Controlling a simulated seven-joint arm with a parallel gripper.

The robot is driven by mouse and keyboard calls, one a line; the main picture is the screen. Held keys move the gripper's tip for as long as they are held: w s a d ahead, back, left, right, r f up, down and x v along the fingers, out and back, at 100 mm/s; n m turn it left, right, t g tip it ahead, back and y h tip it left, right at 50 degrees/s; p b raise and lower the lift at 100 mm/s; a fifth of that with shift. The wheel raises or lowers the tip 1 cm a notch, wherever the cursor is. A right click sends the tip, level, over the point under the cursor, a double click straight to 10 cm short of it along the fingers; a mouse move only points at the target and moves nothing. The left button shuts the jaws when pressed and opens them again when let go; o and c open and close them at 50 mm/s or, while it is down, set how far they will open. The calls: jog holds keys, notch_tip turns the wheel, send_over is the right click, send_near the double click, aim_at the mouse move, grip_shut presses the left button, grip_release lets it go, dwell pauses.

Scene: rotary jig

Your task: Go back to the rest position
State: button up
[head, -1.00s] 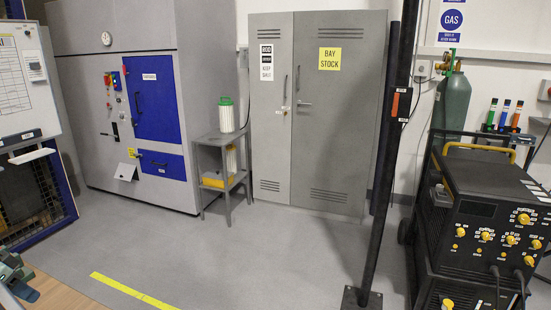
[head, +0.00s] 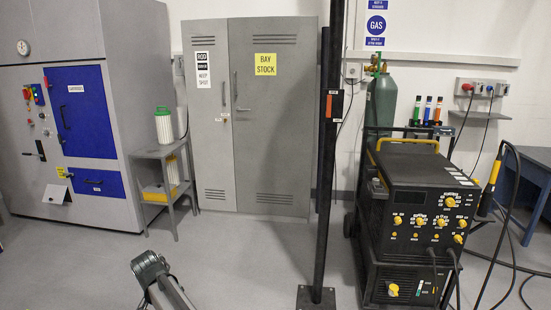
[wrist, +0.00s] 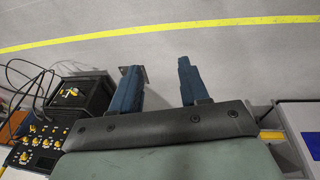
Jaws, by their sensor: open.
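My gripper (wrist: 157,68) shows in the wrist view with its two blue fingers apart and nothing between them. Grey floor lies beyond the fingertips. In the head view a grey-green piece, which looks like part of my arm, shows at the bottom left of centre; the fingers cannot be made out there.
A black post (head: 325,180) stands on a floor plate. The welding machine (head: 420,215) with hanging cables is to its right, beside a gas cylinder (head: 381,103). A grey cabinet (head: 255,130) and a small shelf (head: 160,153) stand behind. A yellow floor line (wrist: 160,30) crosses the wrist view.

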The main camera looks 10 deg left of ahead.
jog(key=w+d+f+g, duration=0.15)
jog(key=d+f, duration=0.25)
jog(key=d, duration=0.6)
jog(key=w+d+f, duration=0.3)
jog(key=d, duration=0.7)
jog(key=w+d+f, duration=0.2)
jog(key=d+f, duration=0.2)
jog(key=d, duration=0.6)
jog(key=s+d+f+y, duration=0.1)
jog(key=s+d+f, duration=0.15)
jog(key=d, duration=0.65)
jog(key=s+d+f, duration=0.2)
jog(key=s+d, duration=0.1)
jog(key=d, duration=0.6)
jog(key=s+d+f+y, duration=0.1)
jog(key=s+d+f, duration=0.15)
jog(key=d, duration=0.65)
jog(key=s+f+g, duration=0.4)
jog(key=s+f, duration=0.6)
jog(key=s, duration=0.5)
jog(key=s+f+g, duration=0.3)
jog(key=s+f, duration=0.7)
jog(key=s, duration=0.5)
jog(key=shift+s+f+m+g, duration=0.25)
jog(key=shift+s+m+g, duration=0.05)
jog(key=shift+s+g, duration=0.05)
